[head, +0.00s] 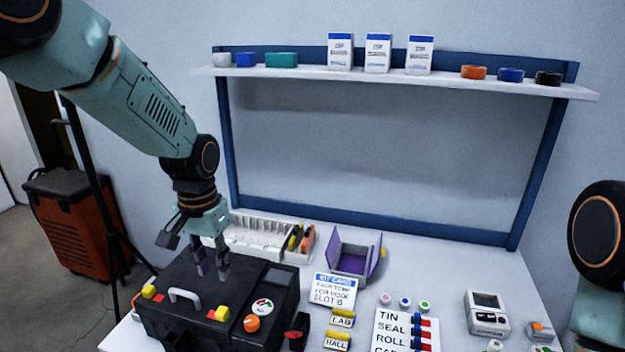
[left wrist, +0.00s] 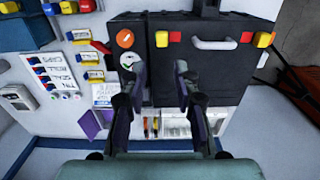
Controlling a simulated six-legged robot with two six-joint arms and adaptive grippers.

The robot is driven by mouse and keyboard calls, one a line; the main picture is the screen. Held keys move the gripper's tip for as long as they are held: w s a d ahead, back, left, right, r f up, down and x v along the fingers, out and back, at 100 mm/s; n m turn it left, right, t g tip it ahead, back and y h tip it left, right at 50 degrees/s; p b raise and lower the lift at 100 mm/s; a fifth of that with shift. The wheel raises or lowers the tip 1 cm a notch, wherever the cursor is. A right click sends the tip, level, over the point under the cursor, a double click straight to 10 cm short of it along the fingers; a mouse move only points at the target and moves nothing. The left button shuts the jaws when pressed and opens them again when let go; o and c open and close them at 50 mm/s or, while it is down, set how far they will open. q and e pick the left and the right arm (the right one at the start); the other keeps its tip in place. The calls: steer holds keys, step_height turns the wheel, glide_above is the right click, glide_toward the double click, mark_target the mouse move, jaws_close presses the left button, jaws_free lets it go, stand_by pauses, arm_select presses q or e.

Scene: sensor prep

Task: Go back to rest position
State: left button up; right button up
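My left gripper (head: 212,270) hangs fingers-down over the rear part of a black case (head: 180,321). In the left wrist view its two fingers (left wrist: 161,72) stand apart with nothing between them, above the case top (left wrist: 205,65). In the head view the fingertips overlap the case top, and I cannot tell whether they touch it. The case has a grey handle (head: 185,295), yellow and red blocks, an orange knob (head: 252,323) and a round dial (head: 262,306). Of my right arm only a joint shows at the right edge; its gripper is out of view.
Behind the case stands a white bin (head: 255,237) with compartments. An open purple box (head: 350,262), a kit card (head: 333,290), a label sheet (head: 395,330) and a small meter (head: 487,312) are to its right. A shelf (head: 400,79) runs along the wall above.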

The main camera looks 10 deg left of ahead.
arm_select(q)
steer(key=s+d+f, duration=0.2)
steer(key=s+f, duration=0.4)
steer(key=f, duration=0.3)
steer(key=s+d+f, duration=0.3)
steer(key=s+f, duration=0.3)
steer(key=f, duration=0.3)
steer(key=s+f, duration=0.2)
steer(key=s, duration=0.8)
steer(key=s+f+n, duration=0.1)
steer(key=s+f, duration=0.2)
steer(key=s, duration=0.7)
steer(key=shift+d+f, duration=0.35)
steer(key=shift+o, duration=0.4)
